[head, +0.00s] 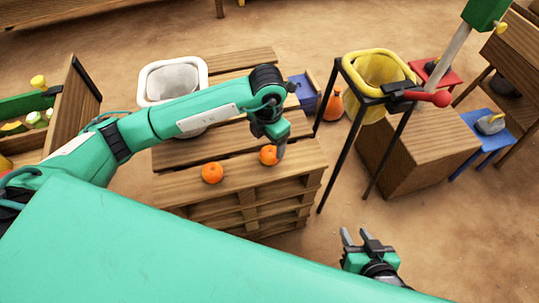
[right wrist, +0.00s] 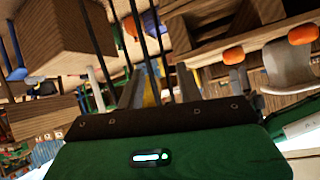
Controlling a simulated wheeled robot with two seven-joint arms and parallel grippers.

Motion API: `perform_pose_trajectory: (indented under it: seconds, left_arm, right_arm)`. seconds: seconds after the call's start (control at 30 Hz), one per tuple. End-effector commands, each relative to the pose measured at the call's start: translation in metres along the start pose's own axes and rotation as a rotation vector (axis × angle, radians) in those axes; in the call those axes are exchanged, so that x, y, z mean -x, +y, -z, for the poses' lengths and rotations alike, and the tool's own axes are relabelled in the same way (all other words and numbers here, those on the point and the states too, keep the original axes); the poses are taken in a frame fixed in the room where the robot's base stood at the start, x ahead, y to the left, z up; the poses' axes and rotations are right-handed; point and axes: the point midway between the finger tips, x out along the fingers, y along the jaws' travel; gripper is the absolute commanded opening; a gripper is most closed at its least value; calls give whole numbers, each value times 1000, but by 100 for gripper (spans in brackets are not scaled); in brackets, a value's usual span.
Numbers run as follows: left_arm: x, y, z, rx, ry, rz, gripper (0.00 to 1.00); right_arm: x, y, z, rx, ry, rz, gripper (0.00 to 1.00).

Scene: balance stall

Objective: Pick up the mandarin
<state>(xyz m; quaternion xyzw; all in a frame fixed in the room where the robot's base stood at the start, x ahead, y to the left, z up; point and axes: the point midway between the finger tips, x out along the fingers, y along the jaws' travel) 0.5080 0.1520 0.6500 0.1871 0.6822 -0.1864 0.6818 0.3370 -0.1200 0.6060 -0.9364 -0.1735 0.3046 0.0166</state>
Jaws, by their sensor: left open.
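Two orange mandarins lie on the slatted wooden pallet (head: 240,180) in the head view. One mandarin (head: 212,173) lies nearer the left, with nothing touching it. The other mandarin (head: 268,155) is at the pallet's front right. My left gripper (head: 275,150) points down at this right mandarin and partly covers it; its fingers are open, and I cannot tell whether they touch the fruit. Two orange fruits also show in the right wrist view (right wrist: 233,56). My right gripper (head: 358,237) is open and empty, low over the floor at right of the pallet.
A white-rimmed basket (head: 146,84) stands at the pallet's back left. A yellow basket (head: 378,62) hangs in a black stand (head: 331,92) to the right, beside a wooden crate (head: 425,150). An orange vase (head: 334,106) is behind the stand. Floor is clear at front right.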

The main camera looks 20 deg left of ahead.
Motion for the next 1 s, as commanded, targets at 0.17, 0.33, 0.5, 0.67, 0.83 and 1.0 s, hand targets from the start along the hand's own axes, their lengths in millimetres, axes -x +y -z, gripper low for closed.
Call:
perform_pose_trajectory:
  seconds: [0.17,0.33,0.5,0.67,0.83,1.0]
  left_arm:
    - [-16,-3,0,0,1,2,77]
    - [-42,-7,1,0,2,2,77]
    - [-55,-6,0,1,0,0,77]
    - [-55,-6,0,0,-1,0,77]
    - [-55,-6,0,0,-1,1,55]
    - [-54,-6,0,0,-1,1,28]
  right_arm:
    - [-3,-4,0,-2,29,10,36]
    - [-6,-11,2,-7,92,29,36]
    - [-7,-15,5,-10,125,39,36]
    - [-7,-16,6,-10,128,39,36]
    - [-7,-15,5,-10,127,39,36]
    - [-7,-15,5,-10,127,39,36]
